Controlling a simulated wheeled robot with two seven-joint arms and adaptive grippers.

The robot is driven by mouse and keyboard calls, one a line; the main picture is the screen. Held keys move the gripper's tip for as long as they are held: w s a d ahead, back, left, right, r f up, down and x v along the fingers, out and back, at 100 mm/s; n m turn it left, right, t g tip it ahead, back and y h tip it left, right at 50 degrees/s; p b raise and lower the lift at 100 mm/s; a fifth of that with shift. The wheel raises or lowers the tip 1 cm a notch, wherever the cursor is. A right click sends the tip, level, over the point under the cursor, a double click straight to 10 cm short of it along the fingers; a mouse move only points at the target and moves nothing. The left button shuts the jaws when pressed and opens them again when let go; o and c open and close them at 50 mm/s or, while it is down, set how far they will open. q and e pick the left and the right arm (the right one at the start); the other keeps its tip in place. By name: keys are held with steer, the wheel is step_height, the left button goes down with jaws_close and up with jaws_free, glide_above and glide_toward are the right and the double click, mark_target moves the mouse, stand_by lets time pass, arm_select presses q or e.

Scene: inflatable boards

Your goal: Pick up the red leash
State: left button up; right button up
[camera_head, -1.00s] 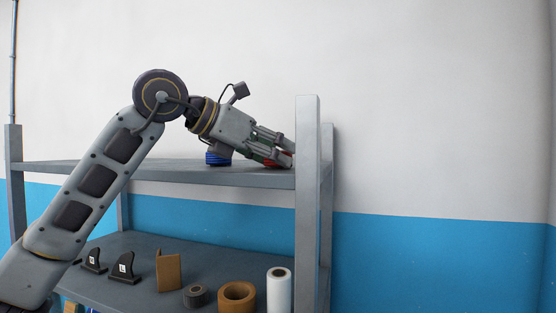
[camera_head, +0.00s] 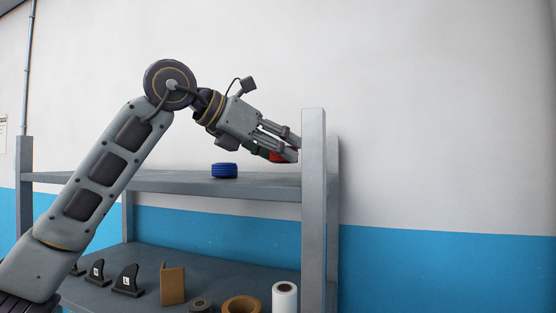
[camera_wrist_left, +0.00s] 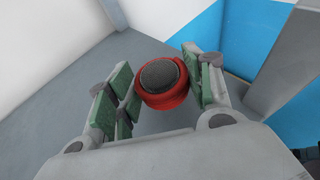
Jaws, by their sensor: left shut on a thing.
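The red leash (camera_head: 279,156) is a small red coil between the fingers of my left gripper (camera_head: 284,150). In the left wrist view the red leash (camera_wrist_left: 163,98) shows a dark grey round top and sits between the green finger pads of my left gripper (camera_wrist_left: 160,92). The gripper is shut on it and holds it above the upper shelf (camera_head: 262,183), near the right front post. In the head view the fingers partly hide the leash. My right gripper is not in view.
A blue coil (camera_head: 224,170) stands on the upper shelf. The grey post (camera_head: 314,200) is close to the fingers. The lower shelf holds black fins (camera_head: 127,280), a brown folded piece (camera_head: 172,286), tape rolls (camera_head: 241,305) and a white roll (camera_head: 285,297).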

arm_select(q)
steer(key=shift+r, duration=3.3)
